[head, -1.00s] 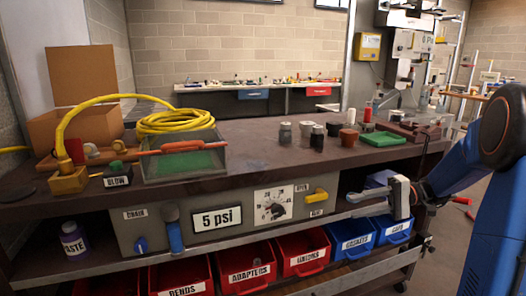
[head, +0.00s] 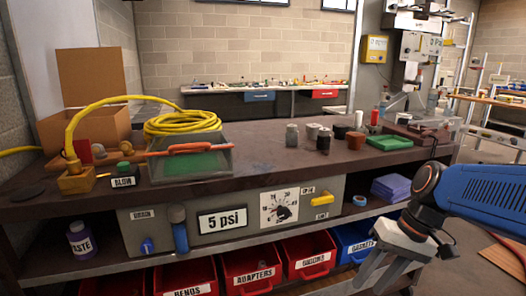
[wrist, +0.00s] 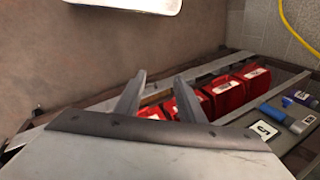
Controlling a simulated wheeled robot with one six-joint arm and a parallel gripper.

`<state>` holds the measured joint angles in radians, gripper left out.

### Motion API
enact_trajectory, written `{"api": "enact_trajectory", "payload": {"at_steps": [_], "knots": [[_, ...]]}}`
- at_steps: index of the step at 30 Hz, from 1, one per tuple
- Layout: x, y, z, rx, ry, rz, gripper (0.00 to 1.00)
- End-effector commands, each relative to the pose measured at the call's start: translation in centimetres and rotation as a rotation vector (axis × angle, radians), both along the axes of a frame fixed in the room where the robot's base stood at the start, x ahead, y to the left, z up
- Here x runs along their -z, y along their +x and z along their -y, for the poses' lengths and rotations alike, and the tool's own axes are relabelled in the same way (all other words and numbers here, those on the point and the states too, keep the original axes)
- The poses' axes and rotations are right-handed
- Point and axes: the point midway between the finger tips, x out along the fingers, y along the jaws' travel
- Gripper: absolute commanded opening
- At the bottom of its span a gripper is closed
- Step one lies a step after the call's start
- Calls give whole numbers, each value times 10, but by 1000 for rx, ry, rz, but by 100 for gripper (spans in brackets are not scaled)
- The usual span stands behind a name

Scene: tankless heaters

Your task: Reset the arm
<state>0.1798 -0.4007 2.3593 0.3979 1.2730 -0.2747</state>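My gripper (head: 382,270) hangs at the lower right in the head view, in front of the lower shelf and the bins, with its grey fingers pointing down and left. In the wrist view my gripper (wrist: 158,82) shows two fingers spread apart with nothing between them. My blue arm comes in from the right edge of the head view. The gripper appears clear of the bench, and its fingertips run close to the bottom of the head view.
The workbench (head: 270,150) holds a yellow hose (head: 183,122), a glass box and several small fittings. Below are a grey panel reading 5 psi (head: 221,221), red bins (head: 250,272) and a blue bin (head: 355,240). Open floor lies at the right.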

Motion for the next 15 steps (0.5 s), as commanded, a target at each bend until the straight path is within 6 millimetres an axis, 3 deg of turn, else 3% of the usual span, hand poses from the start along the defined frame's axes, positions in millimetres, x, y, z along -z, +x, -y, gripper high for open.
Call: {"api": "enact_trajectory", "payload": {"at_steps": [6, 15], "knots": [[6, -32, 13, 9, -168, 132, 36], [8, -58, 35, 29, -339, 332, 36]]}}
